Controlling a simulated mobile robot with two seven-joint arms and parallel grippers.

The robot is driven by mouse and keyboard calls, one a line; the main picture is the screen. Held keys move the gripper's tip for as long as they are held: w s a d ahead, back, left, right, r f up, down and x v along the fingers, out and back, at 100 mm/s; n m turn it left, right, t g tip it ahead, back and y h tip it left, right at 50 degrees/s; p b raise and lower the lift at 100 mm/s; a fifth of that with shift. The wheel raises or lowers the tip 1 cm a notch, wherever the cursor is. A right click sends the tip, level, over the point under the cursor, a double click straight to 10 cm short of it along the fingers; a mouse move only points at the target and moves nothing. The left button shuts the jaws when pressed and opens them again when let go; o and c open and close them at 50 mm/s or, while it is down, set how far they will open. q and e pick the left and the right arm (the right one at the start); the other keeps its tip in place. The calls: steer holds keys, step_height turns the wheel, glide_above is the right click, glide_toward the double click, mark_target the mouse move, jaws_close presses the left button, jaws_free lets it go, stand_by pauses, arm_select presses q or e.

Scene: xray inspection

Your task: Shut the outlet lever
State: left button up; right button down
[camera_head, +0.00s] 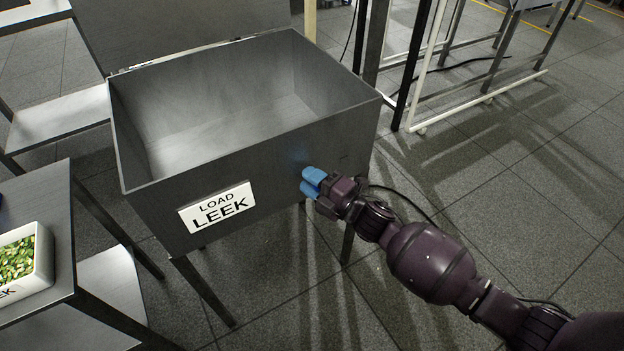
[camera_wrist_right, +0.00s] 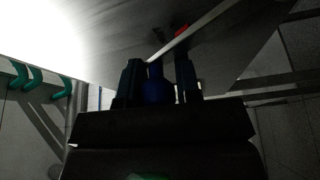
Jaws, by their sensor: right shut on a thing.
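A grey metal bin (camera_head: 165,208) on legs, with a "LOAD LEEK" label (camera_head: 216,206), stands in the middle of the head view. My right gripper (camera_head: 312,182), with blue fingers, is at the lower right of the bin's front face. In the right wrist view, a dark blue piece, apparently the outlet lever's handle (camera_wrist_right: 157,88), sits between the two dark fingers of my right gripper (camera_wrist_right: 160,75). The gripper is shut on it. The rest of the lever is hidden in the head view. My left gripper is out of view.
A table (camera_head: 58,185) at the left holds a white tub (camera_head: 43,262) of chopped green pieces. A white-railed frame (camera_head: 470,108) stands at the back right. The tiled floor (camera_head: 530,200) at the right is largely clear.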

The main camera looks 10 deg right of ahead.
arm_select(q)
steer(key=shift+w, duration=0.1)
arm_select(e)
steer(key=shift+w+d, duration=0.1)
steer(key=shift+d, duration=0.05)
steer(key=c, duration=1)
jaws_free()
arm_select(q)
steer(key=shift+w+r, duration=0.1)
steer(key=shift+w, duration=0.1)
arm_select(e)
steer(key=shift+o, duration=0.7)
arm_select(q)
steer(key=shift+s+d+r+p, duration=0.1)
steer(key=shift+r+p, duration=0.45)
steer(key=shift+p, duration=0.1)
arm_select(e)
steer(key=v, duration=1)
steer(key=shift+s+d, duration=0.25)
steer(key=shift+s, duration=0.1)
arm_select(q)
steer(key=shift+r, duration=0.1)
